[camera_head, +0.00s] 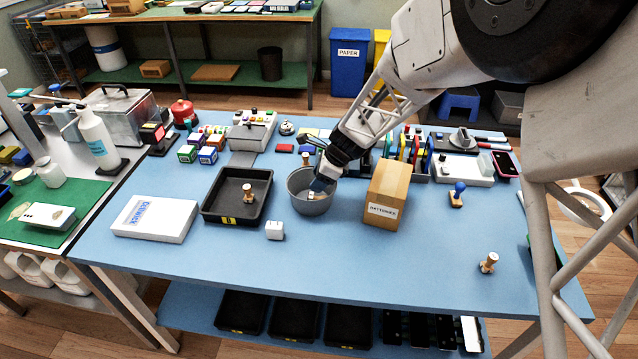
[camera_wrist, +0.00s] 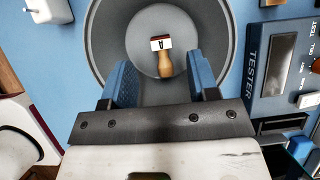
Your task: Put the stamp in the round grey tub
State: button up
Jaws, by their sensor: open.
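The round grey tub (camera_head: 293,188) stands on the blue table, between a black tray and a cardboard box. In the wrist view, the tub (camera_wrist: 103,45) fills the upper middle. A stamp (camera_wrist: 165,62) with a wooden handle and a pale block marked "A" lies on its side on the tub's floor. In the head view the stamp (camera_head: 311,196) shows only in part. My gripper (camera_head: 319,188) is over the tub's mouth, pointing down. In the wrist view its blue fingers (camera_wrist: 163,82) are apart with nothing between them; the stamp lies beyond them.
The black tray (camera_head: 212,207) holds another wooden stamp (camera_head: 248,193). The cardboard box (camera_head: 387,195) stands close right of the tub. A white plug (camera_head: 275,230) lies in front. A blue-handled stamp (camera_head: 457,195) and a wooden one (camera_head: 489,263) stand to the right. The front middle is clear.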

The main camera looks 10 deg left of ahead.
jog(key=shift+r, duration=2.25)
jog(key=s+d+r+n+t+h, duration=0.1)
jog(key=s+d+r+n+h, duration=0.2)
jog(key=s+d+r+n, duration=0.95)
jog(key=s+d+r+n+h, duration=0.1)
jog(key=s+d+r, duration=0.1)
jog(key=s+d, duration=0.3)
jog(key=s+d+r+n+h, duration=0.1)
jog(key=s+d, duration=0.4)
jog(key=s, duration=0.6)
jog(key=s+d+r+n+t+h, duration=0.1)
jog(key=s+d+r+n, duration=0.2)
jog(key=s+d, duration=0.2)
jog(key=s, duration=0.3)
jog(key=shift+d+r, duration=0.2)
jog(key=shift+d, duration=0.15)
